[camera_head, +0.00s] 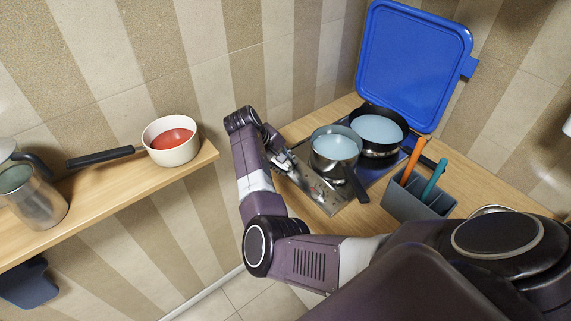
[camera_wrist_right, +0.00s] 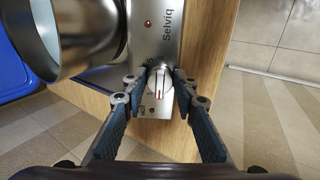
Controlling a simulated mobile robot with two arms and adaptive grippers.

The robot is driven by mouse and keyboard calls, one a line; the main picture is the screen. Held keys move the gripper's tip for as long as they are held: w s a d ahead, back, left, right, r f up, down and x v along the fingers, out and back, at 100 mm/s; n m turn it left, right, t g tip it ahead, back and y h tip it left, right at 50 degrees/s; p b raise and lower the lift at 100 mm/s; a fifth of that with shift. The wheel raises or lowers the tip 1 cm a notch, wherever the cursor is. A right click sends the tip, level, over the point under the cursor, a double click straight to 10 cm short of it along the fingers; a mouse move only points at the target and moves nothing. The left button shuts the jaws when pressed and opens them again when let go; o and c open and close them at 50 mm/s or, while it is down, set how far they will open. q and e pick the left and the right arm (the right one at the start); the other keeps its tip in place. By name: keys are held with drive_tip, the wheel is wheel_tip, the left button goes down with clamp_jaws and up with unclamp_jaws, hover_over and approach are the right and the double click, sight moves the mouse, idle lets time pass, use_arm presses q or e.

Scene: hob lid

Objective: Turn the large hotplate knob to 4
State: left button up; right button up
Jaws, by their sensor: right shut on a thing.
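The hob (camera_head: 318,195) has a steel front panel, which shows close up in the right wrist view (camera_wrist_right: 152,35) with the name Selviq on it. A pale knob (camera_wrist_right: 160,86) with a red mark sits on this panel. My right gripper (camera_wrist_right: 159,79) has one finger on each side of the knob and is shut on it. In the head view my right gripper (camera_head: 284,160) is at the panel, and the knob is hidden. I cannot read the scale or tell the setting. My left gripper is in neither view.
A steel saucepan (camera_head: 335,147) and a dark pan (camera_head: 381,155) stand on the hob, both with pale blue contents. The saucepan is close beside my fingers. The blue lid (camera_head: 413,62) stands open behind. A grey caddy (camera_head: 420,205) with utensils is to the right.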

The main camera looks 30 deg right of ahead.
drive_tip(key=shift+f+m, duration=0.1)
drive_tip(key=shift+m, duration=0.3)
drive_tip(key=shift+c, duration=0.5)
drive_tip(key=shift+m, duration=0.7)
drive_tip(key=m, duration=0.2)
drive_tip(key=shift+a+f+m+b, duration=0.1)
drive_tip(key=shift+m+b, duration=0.2)
drive_tip(key=shift+b, duration=0.1)
drive_tip(key=m+b, duration=0.1)
drive_tip(key=m, duration=0.2)
drive_tip(key=shift+a+f+m, duration=0.1)
drive_tip(key=shift+m, duration=0.2)
drive_tip(key=m+b, duration=0.1)
drive_tip(key=m, duration=0.2)
drive_tip(key=shift+m, duration=0.3)
drive_tip(key=m+b, duration=0.2)
drive_tip(key=m, duration=0.1)
drive_tip(key=m+b, duration=0.1)
drive_tip(key=m, duration=0.2)
drive_tip(key=shift+w+a+f+b, duration=0.1)
drive_tip(key=shift+w+b, duration=0.1)
drive_tip(key=shift+b, duration=0.2)
drive_tip(key=m+b, duration=0.3)
drive_tip(key=m, duration=0.2)
drive_tip(key=shift+w+m, duration=0.1)
drive_tip(key=shift+m, duration=0.3)
